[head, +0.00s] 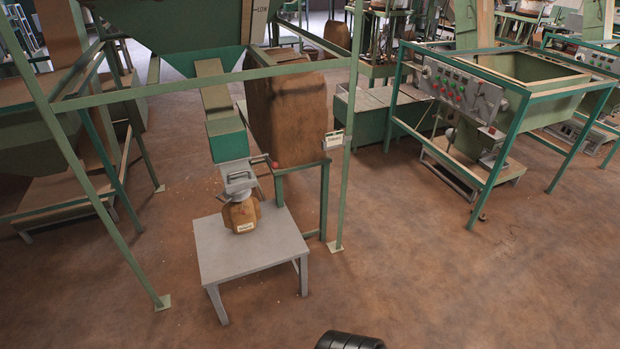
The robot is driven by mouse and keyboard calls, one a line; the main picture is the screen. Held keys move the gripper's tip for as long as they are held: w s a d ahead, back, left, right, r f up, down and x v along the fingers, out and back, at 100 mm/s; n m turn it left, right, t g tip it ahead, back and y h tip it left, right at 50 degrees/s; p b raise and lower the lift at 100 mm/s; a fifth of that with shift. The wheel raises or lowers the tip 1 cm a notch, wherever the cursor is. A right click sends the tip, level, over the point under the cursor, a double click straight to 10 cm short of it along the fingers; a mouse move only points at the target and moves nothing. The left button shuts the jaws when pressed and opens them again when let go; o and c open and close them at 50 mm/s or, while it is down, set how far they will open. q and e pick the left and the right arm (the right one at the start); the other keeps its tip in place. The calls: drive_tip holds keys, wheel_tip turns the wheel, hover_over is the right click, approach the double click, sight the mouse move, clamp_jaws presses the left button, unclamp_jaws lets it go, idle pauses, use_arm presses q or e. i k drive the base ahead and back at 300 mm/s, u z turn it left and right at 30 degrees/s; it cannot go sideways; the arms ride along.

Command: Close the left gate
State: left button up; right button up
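A green hopper (180,22) hangs at the upper left in a green frame. Its chute (216,100) slopes down to a green spout (228,141). At the spout's lower end is a grey metal gate piece (238,177), with a small red knob (274,165) beside it at the right. I cannot tell whether this gate is open or shut. A small brown sack (241,212) with a white label sits right under it. Neither of my grippers is in view.
The sack stands on a low grey table (245,255). Green frame posts (345,170) stand on both sides. A large brown sack (290,115) is behind. A control-panel machine (465,90) stands at the right.

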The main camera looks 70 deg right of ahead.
sight(238, 176)
drive_tip(key=z, duration=1.25)
drive_tip(key=k, duration=1)
drive_tip(key=u, duration=0.9)
drive_tip(key=i, duration=1.3)
drive_tip(key=z, duration=1.6)
drive_tip(key=i, duration=0.8)
drive_tip(key=z, duration=0.9)
